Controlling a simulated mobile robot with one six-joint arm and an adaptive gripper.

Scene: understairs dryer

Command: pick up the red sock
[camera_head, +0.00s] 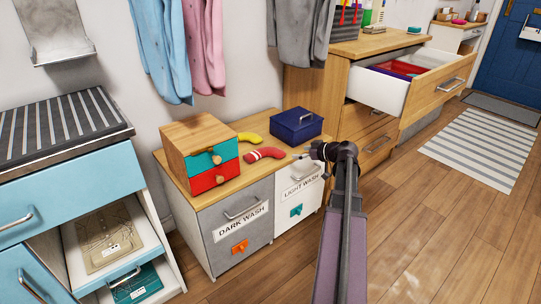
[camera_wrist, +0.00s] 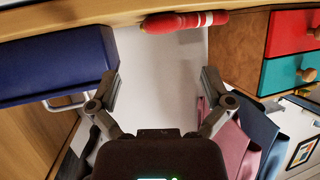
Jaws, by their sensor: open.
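The red sock (camera_head: 264,155), with white bands near one end, lies on the wooden top of the laundry cabinet (camera_head: 190,190). In the wrist view the red sock (camera_wrist: 180,22) lies across the top of the picture, beyond my fingertips and roughly in line with the gap between them. My gripper (camera_wrist: 160,77) is open, with nothing between its fingers. In the head view my gripper (camera_head: 307,153) is small and partly hidden by my wrist, to the right of the sock and apart from it.
A dark blue box (camera_head: 297,124) stands behind the sock to the right, also near my finger in the wrist view (camera_wrist: 60,65). A small wooden drawer box (camera_head: 184,138) stands left. A yellow item (camera_head: 248,138) lies behind. A drawer (camera_head: 425,90) stands open at right.

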